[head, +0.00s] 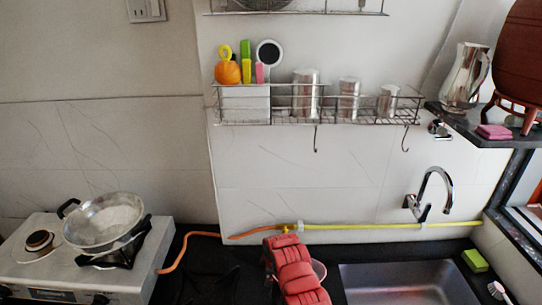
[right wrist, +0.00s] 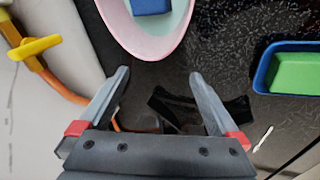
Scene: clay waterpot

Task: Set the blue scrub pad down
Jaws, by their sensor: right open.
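The blue scrub pad (right wrist: 151,6) shows at the top edge of the right wrist view, partly cut off. It lies inside a pale bowl with a pink rim (right wrist: 186,40). My right gripper (right wrist: 160,80) is open and empty, with its fingertips just short of the bowl and apart from the pad. In the head view the pink-rimmed bowl (head: 319,269) is mostly hidden behind my red arm, and the pad cannot be made out. My left gripper is in neither view.
A blue-rimmed green item (right wrist: 295,72) lies right of the bowl. A black bracket-like object (right wrist: 190,108) is between my fingers' line of sight and the counter. The sink (head: 405,285) is at right, the stove (head: 40,275) at left. An orange hose (head: 172,262) runs along the counter.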

